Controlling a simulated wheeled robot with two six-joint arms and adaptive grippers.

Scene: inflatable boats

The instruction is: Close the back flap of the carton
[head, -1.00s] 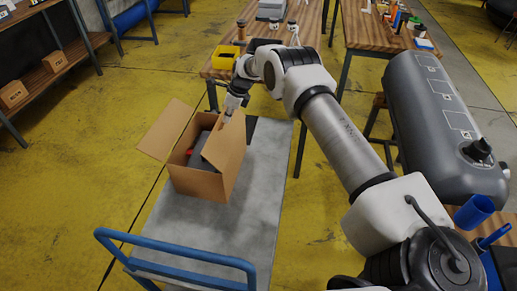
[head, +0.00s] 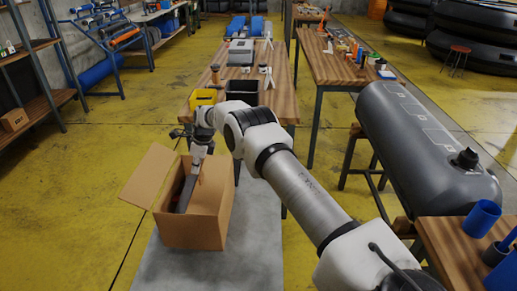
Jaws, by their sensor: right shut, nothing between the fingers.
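The open brown carton (head: 193,228) stands on the grey cart top in the head view. Its left flap (head: 148,176) sticks up and outward. A tan panel (head: 216,178) rises on its right side. The back flap's position is hard to tell because my right gripper covers the back edge. My right gripper (head: 196,172) points down over the back part of the opening, shut and empty. Whether it touches cardboard is unclear. A dark grey item (head: 186,192) shows inside the carton. My left gripper is out of view.
Behind the carton is a wooden table (head: 262,98) with a yellow bin (head: 204,97) and a black bin (head: 242,91). A large dark grey cylinder (head: 425,140) lies at the right. Yellow floor is clear left of the cart.

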